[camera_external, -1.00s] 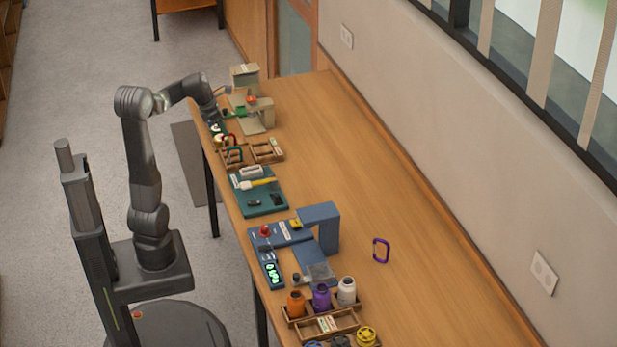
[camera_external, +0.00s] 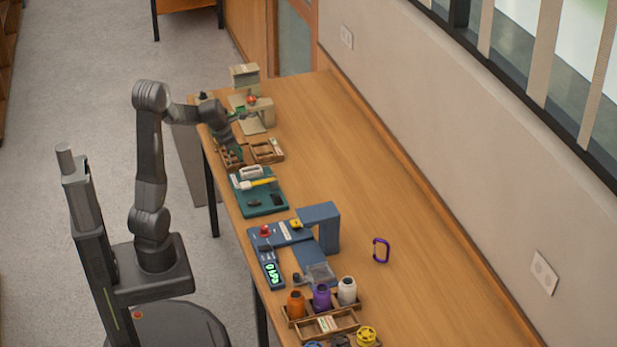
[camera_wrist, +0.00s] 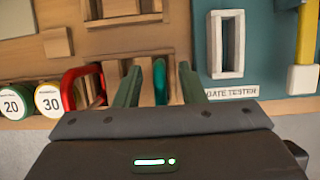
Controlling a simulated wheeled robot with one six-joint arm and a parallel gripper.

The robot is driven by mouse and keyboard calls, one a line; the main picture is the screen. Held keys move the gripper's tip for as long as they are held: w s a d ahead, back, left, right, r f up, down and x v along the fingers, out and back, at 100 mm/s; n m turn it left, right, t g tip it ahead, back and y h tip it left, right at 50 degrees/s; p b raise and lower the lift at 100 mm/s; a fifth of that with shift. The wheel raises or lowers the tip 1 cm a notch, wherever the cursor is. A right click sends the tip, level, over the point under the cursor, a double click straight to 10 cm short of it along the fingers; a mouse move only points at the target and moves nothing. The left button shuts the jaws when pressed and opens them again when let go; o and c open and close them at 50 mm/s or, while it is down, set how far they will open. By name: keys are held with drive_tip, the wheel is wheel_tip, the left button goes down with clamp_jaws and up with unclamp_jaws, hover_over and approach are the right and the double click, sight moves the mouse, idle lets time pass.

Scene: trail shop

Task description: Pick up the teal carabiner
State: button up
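The teal carabiner (camera_wrist: 160,82) shows in the wrist view as a narrow upright green strip between the two fingers of my gripper (camera_wrist: 160,70). The fingers are apart, with a gap visible on both sides of the strip. The lower part of the carabiner is hidden by the gripper body. In the outside view my gripper (camera_external: 231,150) is low over the left part of the wooden tray, and I cannot make out the carabiner behind it. A red carabiner (camera_wrist: 70,88) stands just left of the fingers in the wrist view.
The wooden tray (camera_external: 280,156) has empty compartments. A teal gate tester board (camera_external: 262,204) lies close to its right in the wrist view. Discs marked 20 (camera_wrist: 13,102) and 30 (camera_wrist: 48,99) sit at left. A purple carabiner (camera_external: 381,251) stands far off on the open table (camera_external: 345,180).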

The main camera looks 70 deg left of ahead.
drive_tip(key=shift+f, duration=0.1)
clamp_jaws()
